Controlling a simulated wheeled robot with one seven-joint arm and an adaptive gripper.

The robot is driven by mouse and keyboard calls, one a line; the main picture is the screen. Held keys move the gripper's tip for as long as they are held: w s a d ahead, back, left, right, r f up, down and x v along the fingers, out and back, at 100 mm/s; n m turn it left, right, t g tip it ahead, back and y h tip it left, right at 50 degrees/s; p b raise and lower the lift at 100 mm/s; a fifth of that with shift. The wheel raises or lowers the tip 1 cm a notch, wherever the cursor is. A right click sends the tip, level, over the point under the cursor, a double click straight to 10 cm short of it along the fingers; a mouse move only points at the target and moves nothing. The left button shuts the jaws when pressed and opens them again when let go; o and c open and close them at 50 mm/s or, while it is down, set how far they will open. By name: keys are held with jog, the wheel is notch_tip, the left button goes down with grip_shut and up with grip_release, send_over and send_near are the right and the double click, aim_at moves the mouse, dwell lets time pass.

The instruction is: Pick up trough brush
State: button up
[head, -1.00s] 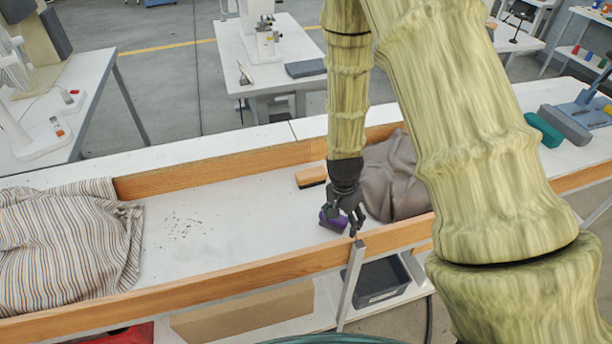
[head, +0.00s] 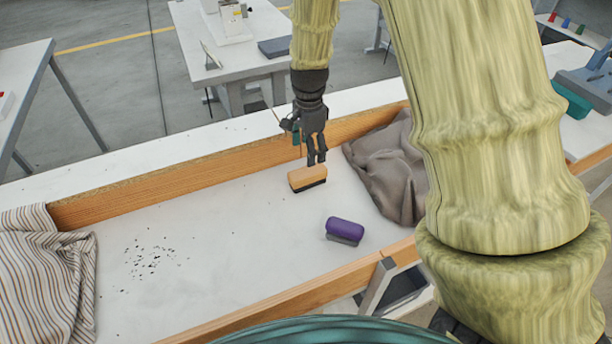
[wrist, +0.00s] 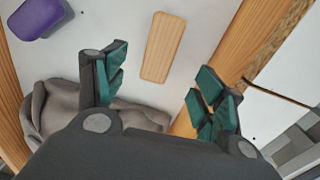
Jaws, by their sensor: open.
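The trough brush, a block with a light wooden back and dark bristles (head: 307,178), lies on the white trough floor near the far wooden wall. In the wrist view its wooden back (wrist: 163,47) shows ahead of the fingers, slanted slightly. My gripper (head: 315,160) hangs just above and behind the brush in the head view, pointing down. In the wrist view my gripper (wrist: 158,90) is open, with teal-padded fingers spread wide and nothing between them. Whether a fingertip touches the brush cannot be told.
A purple block with a grey underside (head: 345,230) lies nearer the front wall. A grey-brown cloth (head: 390,170) is heaped to the right, a striped cloth (head: 45,270) at left. Dark crumbs (head: 148,257) lie between. Wooden walls (head: 200,174) bound the trough.

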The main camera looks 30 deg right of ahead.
aim_at(308, 170)
jog(key=shift+a+f+p, duration=0.1)
jog(key=shift+f+p, duration=0.25)
jog(key=shift+f, duration=4.55)
jog(key=shift+c, duration=0.4)
jog(key=c, duration=1.1)
jog(key=shift+w+r, duration=0.1)
notch_tip(308, 170, up, 10)
jog(key=shift+f, duration=0.1)
